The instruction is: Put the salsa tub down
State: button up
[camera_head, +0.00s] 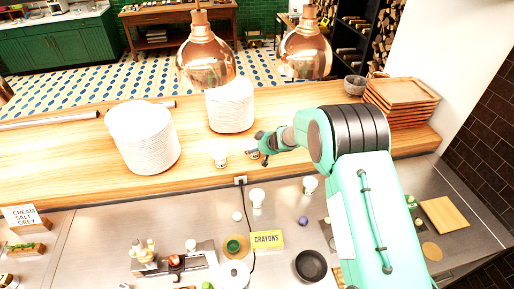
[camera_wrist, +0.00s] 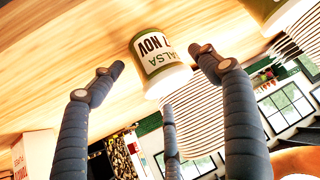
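The salsa tub (camera_wrist: 160,62) is white with a green label reading SALSA and NOV. It appears upside down in the wrist view, with the wooden counter (camera_wrist: 60,50) at its base; contact there looks likely but is hard to confirm. My gripper (camera_wrist: 160,75) has its fingers spread around the tub. A gap shows between the left finger and the tub; the right fingertip is close beside it. In the head view my gripper (camera_head: 258,146) is low over the wooden pass (camera_head: 60,165), and the tub (camera_head: 252,154) is small and partly hidden there.
Another tub (camera_head: 219,156) stands just left of my gripper. Plate stacks (camera_head: 143,140) (camera_head: 230,106) stand on the pass. Copper lamps (camera_head: 206,62) (camera_head: 305,52) hang above it. Wooden trays (camera_head: 402,98) are at the right. A crayons box (camera_head: 266,240) lies on the steel counter below.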

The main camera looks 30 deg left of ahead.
jog(key=shift+r, duration=0.2)
jog(key=shift+d+r, duration=0.15)
jog(key=v, duration=1.1)
jog(key=shift+s+d+p, duration=0.15)
jog(key=shift+p, duration=0.2)
jog(key=shift+r, duration=0.15)
dwell(0.6)
